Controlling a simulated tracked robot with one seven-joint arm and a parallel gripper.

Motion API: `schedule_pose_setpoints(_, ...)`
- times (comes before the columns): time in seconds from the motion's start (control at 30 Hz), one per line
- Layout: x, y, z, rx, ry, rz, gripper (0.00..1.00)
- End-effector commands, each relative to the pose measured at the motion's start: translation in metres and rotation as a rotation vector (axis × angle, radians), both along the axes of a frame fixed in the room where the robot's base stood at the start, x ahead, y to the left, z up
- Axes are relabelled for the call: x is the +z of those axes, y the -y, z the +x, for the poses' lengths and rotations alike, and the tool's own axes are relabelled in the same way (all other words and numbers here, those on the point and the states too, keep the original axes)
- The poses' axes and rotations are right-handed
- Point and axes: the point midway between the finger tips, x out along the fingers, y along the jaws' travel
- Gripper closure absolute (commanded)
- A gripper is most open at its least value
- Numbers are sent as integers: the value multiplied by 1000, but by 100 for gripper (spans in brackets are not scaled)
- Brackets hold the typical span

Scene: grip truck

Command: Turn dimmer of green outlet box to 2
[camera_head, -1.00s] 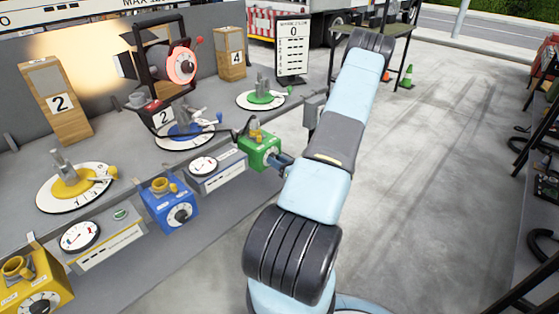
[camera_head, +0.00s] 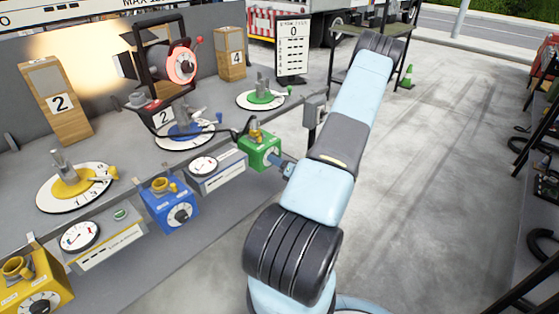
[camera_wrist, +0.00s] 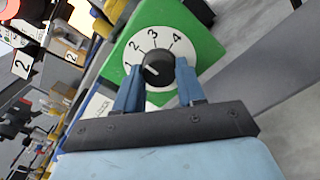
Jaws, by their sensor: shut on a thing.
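The green outlet box (camera_head: 259,151) hangs at the right end of the row of boxes on the grey bench side. In the wrist view its green face (camera_wrist: 205,45) carries a white dial (camera_wrist: 150,45) marked 1 to 4, with a black dimmer knob (camera_wrist: 158,69) in the middle. The knob's white mark points to the lower left, on the 1 side of the dial rather than at 2. My gripper (camera_wrist: 159,76) has its blue fingers on either side of the knob, shut on it. In the head view my gripper (camera_head: 284,166) meets the box's front face, and the knob is hidden there.
A blue box (camera_head: 170,203) and a yellow box (camera_head: 35,285) with similar dials hang to the left, with meters between them. A lamp (camera_head: 165,65) stands on the bench above. A black cable runs to the green box. The floor right of my arm is open.

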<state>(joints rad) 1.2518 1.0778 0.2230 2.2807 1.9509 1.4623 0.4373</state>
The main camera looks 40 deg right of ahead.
Motion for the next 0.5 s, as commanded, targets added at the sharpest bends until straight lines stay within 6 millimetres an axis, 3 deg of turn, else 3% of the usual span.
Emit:
schedule_pose_setpoints(0.2,-3,4,-3,-9,-8,-2,91)
schedule_pose_setpoints(0.23,-3,4,-3,-9,-8,-2,59)
schedule_pose_setpoints(0.5,-1,2,-1,-5,-4,-1,36)
